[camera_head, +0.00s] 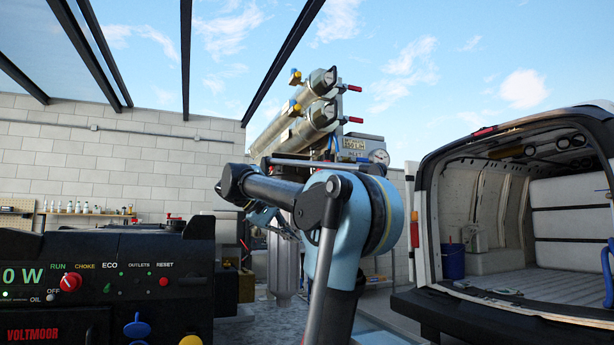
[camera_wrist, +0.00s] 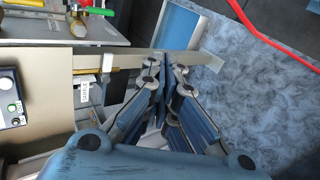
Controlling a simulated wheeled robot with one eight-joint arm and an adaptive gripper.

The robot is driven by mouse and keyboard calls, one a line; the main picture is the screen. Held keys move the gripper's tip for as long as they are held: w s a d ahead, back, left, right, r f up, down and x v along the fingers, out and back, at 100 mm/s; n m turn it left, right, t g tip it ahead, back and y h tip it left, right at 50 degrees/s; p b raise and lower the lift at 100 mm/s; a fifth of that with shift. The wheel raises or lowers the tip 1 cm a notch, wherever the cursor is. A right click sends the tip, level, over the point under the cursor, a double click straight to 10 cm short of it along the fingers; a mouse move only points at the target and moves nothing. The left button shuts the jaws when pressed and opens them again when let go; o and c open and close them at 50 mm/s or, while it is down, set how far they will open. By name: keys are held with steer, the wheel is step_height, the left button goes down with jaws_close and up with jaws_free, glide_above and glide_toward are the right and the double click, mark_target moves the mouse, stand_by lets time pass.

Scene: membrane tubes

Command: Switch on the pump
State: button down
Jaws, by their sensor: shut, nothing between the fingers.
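In the head view, my arm hides most of the gripper and the lower part of the tube rig (camera_head: 300,115). The pump itself is not clearly visible.
A black generator panel (camera_head: 110,270) with a red knob stands at front left. An open van (camera_head: 510,230) is at right.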

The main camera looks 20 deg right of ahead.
steer(key=w+a+r+h, duration=0.1)
steer(key=w+r+h, duration=0.1)
steer(key=r, duration=0.6)
steer(key=w+a+r+h, duration=0.1)
steer(key=w+r+h, duration=0.1)
steer(key=w+r, duration=0.3)
steer(key=w+a+r+m+h, duration=0.1)
steer(key=w+r+h, duration=0.1)
steer(key=r, duration=1)
steer(key=shift+w+a+r, duration=0.25)
steer(key=shift+w, duration=0.6)
steer(key=d+f, duration=0.1)
steer(key=d, duration=1.3)
steer(key=shift+w+f, duration=0.25)
steer(key=shift+f, duration=0.15)
